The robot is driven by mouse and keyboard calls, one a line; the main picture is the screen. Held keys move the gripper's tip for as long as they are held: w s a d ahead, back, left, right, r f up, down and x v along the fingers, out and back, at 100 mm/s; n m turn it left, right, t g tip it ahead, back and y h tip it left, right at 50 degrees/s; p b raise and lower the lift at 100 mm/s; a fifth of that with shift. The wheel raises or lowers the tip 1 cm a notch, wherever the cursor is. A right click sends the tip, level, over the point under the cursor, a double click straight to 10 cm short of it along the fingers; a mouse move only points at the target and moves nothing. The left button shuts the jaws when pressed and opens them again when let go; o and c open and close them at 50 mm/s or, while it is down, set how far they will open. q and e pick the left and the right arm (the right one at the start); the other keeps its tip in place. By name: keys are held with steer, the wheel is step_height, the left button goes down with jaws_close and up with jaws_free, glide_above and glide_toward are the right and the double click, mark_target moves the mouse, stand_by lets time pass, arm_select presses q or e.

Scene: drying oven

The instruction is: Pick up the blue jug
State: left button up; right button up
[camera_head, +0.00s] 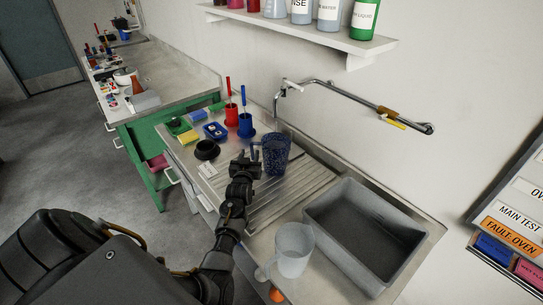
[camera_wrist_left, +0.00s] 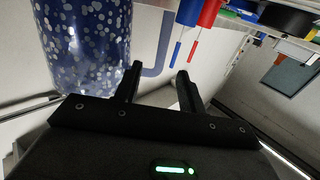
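The blue speckled jug (camera_head: 277,157) stands upright on the steel drainboard below the tap. Its handle (camera_head: 255,150) points left, toward my left gripper (camera_head: 245,163). In the left wrist view the jug (camera_wrist_left: 85,45) fills the upper left, and its plain blue handle (camera_wrist_left: 162,45) shows beyond and between the fingertips. My left gripper (camera_wrist_left: 160,76) is open, with a clear gap between its two fingers. I cannot tell whether either finger touches the handle. My right gripper is not in view.
A translucent jug (camera_head: 294,250) stands nearer, beside the grey basin (camera_head: 330,232). Behind are a red pot (camera_head: 231,115) and a blue pot (camera_head: 246,125) with brushes, and a black bowl (camera_head: 207,149).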

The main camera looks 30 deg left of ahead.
mark_target(252, 149)
arm_select(q)
steer(key=shift+w+a+r, duration=0.1)
steer(key=shift+w+a, duration=0.05)
steer(key=shift+w, duration=0.05)
steer(key=shift+p+x, duration=0.7)
steer(key=shift+x, duration=1.65)
steer(key=shift+w, duration=0.1)
jaws_close()
